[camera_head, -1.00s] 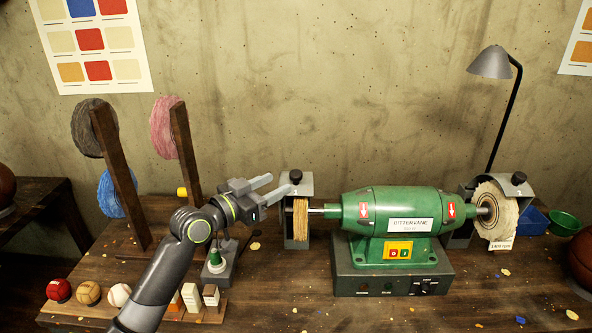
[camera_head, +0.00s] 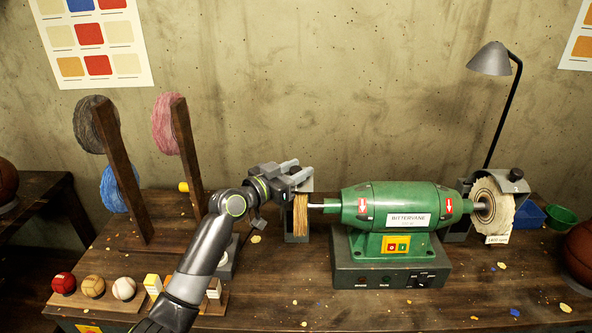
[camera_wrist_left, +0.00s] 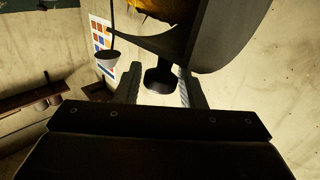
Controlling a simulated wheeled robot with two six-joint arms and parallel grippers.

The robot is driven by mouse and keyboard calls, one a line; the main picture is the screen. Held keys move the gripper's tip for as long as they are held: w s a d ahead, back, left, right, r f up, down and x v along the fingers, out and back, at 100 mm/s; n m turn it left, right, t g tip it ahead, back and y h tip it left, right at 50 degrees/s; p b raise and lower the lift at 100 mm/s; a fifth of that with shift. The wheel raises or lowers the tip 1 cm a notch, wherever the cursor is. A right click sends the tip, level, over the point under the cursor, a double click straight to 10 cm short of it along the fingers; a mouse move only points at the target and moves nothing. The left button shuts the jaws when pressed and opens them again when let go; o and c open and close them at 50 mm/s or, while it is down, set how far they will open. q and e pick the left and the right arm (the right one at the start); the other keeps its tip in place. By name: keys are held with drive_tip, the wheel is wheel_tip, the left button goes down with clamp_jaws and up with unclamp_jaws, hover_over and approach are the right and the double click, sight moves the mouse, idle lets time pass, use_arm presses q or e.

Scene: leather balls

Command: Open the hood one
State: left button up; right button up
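The left hood (camera_head: 307,184), a grey metal cover with a dark knob (camera_wrist_left: 160,80), sits over the left wheel (camera_head: 300,216) of the green grinding machine (camera_head: 390,207). The hood is down over the top of the wheel. My left gripper (camera_head: 290,166) is at the hood's top. In the left wrist view its two fingers (camera_wrist_left: 160,92) are apart, with the knob between them and a gap on either side. The hood's underside shows at the top of that view. The gripper partly hides the knob in the head view. My right gripper is not in view.
A second hood (camera_head: 512,181) covers the right, pale wheel (camera_head: 491,207). A lamp (camera_head: 491,60) stands behind it. Wooden posts with yarn coils (camera_head: 164,124) rise at the left. Small balls (camera_head: 93,286) and blocks sit on a rack at the front left.

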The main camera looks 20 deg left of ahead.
use_arm(q)
clamp_jaws()
